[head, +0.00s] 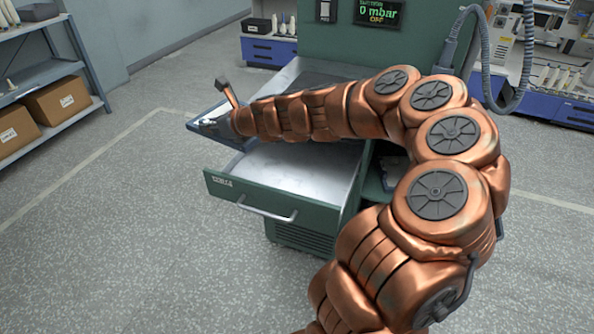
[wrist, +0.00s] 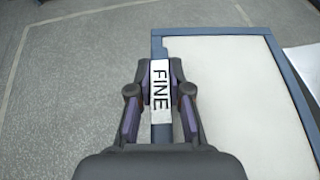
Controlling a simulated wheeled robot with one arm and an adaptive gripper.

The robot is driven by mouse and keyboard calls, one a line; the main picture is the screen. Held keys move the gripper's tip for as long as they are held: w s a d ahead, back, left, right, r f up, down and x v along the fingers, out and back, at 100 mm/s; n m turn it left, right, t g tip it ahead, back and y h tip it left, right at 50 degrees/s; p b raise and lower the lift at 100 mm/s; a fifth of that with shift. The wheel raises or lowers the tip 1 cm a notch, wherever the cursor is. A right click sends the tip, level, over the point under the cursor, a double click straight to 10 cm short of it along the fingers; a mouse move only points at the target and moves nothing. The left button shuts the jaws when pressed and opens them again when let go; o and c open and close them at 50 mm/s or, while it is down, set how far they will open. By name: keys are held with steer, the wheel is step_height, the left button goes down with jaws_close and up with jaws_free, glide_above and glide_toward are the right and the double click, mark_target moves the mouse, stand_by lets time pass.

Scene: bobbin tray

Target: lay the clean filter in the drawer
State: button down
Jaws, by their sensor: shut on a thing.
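The filter has a blue-grey frame and a clean white panel, with a FINE label on its near edge (wrist: 154,45). My gripper (wrist: 159,90) is shut on that framed edge, beside the label. In the head view, part of the filter (head: 203,122) shows at the left end of my arm, left of and above the drawer; the arm hides the rest. The drawer (head: 290,165) is pulled open, with a green front, a silver handle and a bare pale metal floor where it shows. My arm crosses above its far side.
The green machine (head: 330,40) stands behind, its display (head: 380,12) reading 0 mbar OFF. An open pale metal bay (head: 290,75) lies beyond my arm. Shelves with cardboard boxes (head: 55,98) stand at the left. Floor left of the drawer is clear.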

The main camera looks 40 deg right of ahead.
steer(key=shift+n+y, duration=0.4)
steer(key=shift+n, duration=0.1)
steer(key=s+d+f+b, duration=0.1)
steer(key=d, duration=0.2)
steer(key=s+d+f+b, duration=0.1)
steer(key=d, duration=0.2)
steer(key=s+d+f+b, duration=0.1)
steer(key=s+d+f, duration=0.1)
steer(key=d, duration=0.2)
steer(key=shift+f+b, duration=0.1)
steer(key=shift+b, duration=0.3)
steer(key=s+d+f+n+g+y+b, duration=0.1)
steer(key=s+d+f+y+b, duration=0.15)
steer(key=s+d, duration=0.35)
steer(key=b, duration=0.3)
glide_above(283, 181)
steer(key=s, duration=0.4)
steer(key=shift+h, duration=0.45)
steer(key=f, duration=1.2)
steer(key=shift+a+f, duration=0.35)
steer(key=shift+w+d, duration=0.15)
steer(key=shift+w, duration=0.55)
steer(key=w, duration=0.2)
steer(key=shift+w+d+f, duration=0.15)
steer(key=shift+w+d, duration=0.05)
steer(key=shift+w, duration=0.2)
steer(key=shift+s+f, duration=0.15)
steer(key=shift+f, duration=0.3)
steer(key=shift+f, duration=0.1)
